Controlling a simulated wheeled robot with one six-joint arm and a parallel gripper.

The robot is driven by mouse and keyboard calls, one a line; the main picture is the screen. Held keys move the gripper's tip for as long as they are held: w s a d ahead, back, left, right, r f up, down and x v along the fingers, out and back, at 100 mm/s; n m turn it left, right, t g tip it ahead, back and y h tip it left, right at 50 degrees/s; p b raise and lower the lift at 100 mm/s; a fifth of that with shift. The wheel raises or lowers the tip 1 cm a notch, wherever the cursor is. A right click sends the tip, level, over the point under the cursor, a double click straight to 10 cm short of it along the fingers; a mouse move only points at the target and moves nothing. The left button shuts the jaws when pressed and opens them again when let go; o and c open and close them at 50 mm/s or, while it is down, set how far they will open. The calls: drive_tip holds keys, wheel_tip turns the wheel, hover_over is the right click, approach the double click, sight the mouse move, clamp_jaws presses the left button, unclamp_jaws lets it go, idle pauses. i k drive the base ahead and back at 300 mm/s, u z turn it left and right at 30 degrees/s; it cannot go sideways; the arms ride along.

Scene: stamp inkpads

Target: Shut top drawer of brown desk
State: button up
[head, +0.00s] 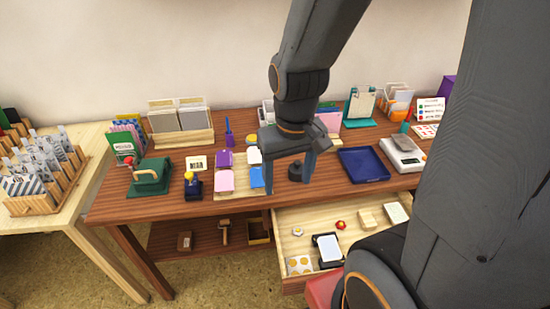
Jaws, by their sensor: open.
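The brown desk (120,205) stands against the wall. Its top drawer (302,219) is pulled out towards me on the right side, below the desktop. The drawer holds a black-framed white pad (327,249), a small red item (341,225), light wooden blocks and a card with orange dots (299,265). My arm hides the drawer's right part and some of its front. My gripper (288,189) is open and empty, pointing down over the desk's front edge, above the back left of the drawer.
Near my gripper on the desktop are a dark round stamp (296,172), coloured inkpads (224,181) and a blue tray (362,165). A white scale (402,155) is at the right. A green press (150,176) is at the left. A lower shelf (190,238) holds small items.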

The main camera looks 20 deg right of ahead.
sight(300, 259)
drive_tip(key=z, duration=2.1)
drive_tip(key=k, duration=1.05)
drive_tip(key=u, duration=0.6)
drive_tip(key=i, duration=0.45)
drive_tip(key=z, duration=0.15)
